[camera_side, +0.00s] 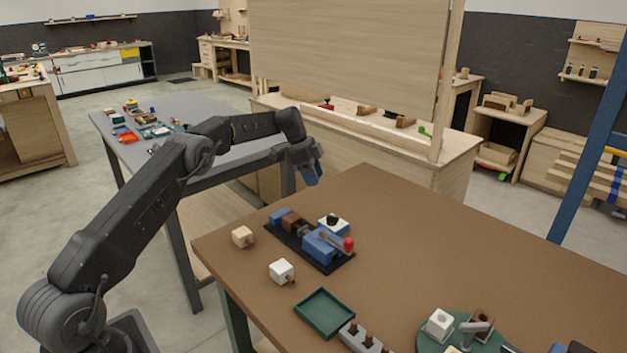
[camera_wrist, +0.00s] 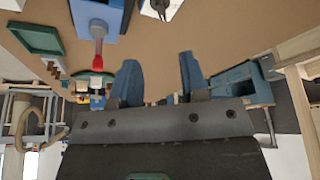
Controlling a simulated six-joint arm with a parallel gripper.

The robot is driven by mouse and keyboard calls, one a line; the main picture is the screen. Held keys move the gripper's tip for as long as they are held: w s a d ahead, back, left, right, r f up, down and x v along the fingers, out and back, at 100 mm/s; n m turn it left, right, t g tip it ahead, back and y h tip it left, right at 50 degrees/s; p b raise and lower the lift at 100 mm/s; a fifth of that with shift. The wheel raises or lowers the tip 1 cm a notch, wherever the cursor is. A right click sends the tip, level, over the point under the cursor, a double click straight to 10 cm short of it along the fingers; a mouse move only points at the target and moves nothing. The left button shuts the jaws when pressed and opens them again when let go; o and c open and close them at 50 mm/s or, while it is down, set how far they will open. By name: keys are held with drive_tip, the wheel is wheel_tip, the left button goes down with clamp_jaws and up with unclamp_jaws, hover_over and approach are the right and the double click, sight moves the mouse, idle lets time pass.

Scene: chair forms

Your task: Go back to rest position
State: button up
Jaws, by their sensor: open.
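My gripper (camera_side: 313,172) is raised above the back left edge of the brown table (camera_side: 440,226), beyond the black-based fixture. Its blue fingers point down in the side view. In the wrist view my gripper (camera_wrist: 157,82) shows its two blue fingers apart with nothing between them. The fixture (camera_side: 322,247) has blue blocks, a brown block and a red-tipped handle, and my gripper is clear of it. The red tip (camera_wrist: 97,63) also shows in the wrist view.
A wooden cube (camera_side: 242,237) and a white cube (camera_side: 281,271) lie left of the fixture. A green tray (camera_side: 325,312) and a round green stand (camera_side: 428,341) are nearer the front. A tall wooden panel (camera_side: 350,55) stands behind my gripper.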

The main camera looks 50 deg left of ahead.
drive_tip(key=s+d+r+n+y, duration=0.1)
drive_tip(key=s+d+r+n, duration=0.1)
drive_tip(key=s+d+r, duration=0.45)
drive_tip(key=s+d+r+n+y, duration=0.15)
drive_tip(key=s+d+r, duration=0.25)
drive_tip(key=r, duration=0.5)
drive_tip(key=s+d+r+n+t, duration=0.1)
drive_tip(key=s+d+r+n, duration=0.15)
drive_tip(key=s, duration=0.35)
drive_tip(key=s+d+r+n+t, duration=0.1)
drive_tip(key=s+d+r, duration=0.1)
drive_tip(key=s+d, duration=0.35)
drive_tip(key=s+d+f+n, duration=0.1)
drive_tip(key=s+f+n, duration=0.1)
drive_tip(key=s, duration=0.8)
drive_tip(key=s+d+f+n+t+y, duration=0.1)
drive_tip(key=s+f, duration=0.3)
drive_tip(key=s, duration=0.6)
drive_tip(key=shift+f+n, duration=0.15)
drive_tip(key=shift+n, duration=0.45)
